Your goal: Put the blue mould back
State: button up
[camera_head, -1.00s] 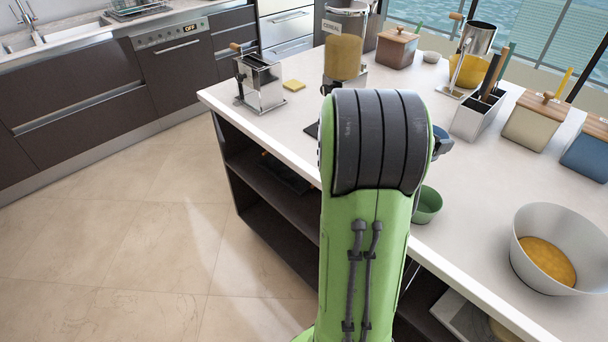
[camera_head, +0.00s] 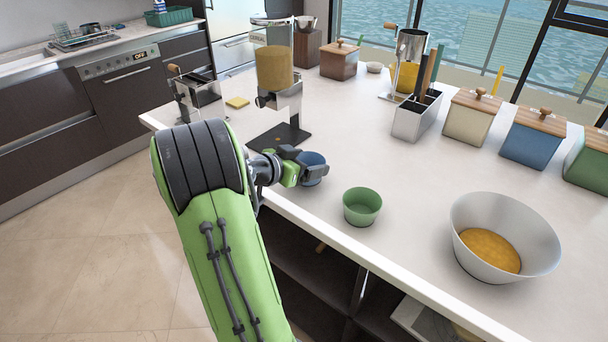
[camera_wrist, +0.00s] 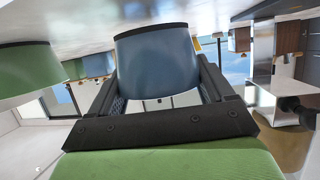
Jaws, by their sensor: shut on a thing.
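The small round blue mould (camera_head: 313,168) is between the fingers of my gripper (camera_head: 299,166), near the front edge of the white worktop. The wrist view shows the blue mould (camera_wrist: 157,62) filling the space between both dark fingers of my gripper (camera_wrist: 161,82), which are shut on it. The head view does not show clearly whether its base touches the worktop. A green mould (camera_head: 362,206) stands on the worktop to the right of my gripper, and it also shows at the left of the wrist view (camera_wrist: 28,72).
The dispenser (camera_head: 276,85) with its dark base (camera_head: 279,139) stands behind my gripper. A large white bowl (camera_head: 505,238) with orange contents is at the right. A metal utensil holder (camera_head: 416,118) and several lidded boxes line the back. The middle of the worktop (camera_head: 400,165) is clear.

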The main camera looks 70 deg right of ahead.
jog(key=shift+f, duration=0.75)
jog(key=shift+f, duration=0.15)
jog(key=o, duration=1.2)
jog(key=shift+c, duration=0.2)
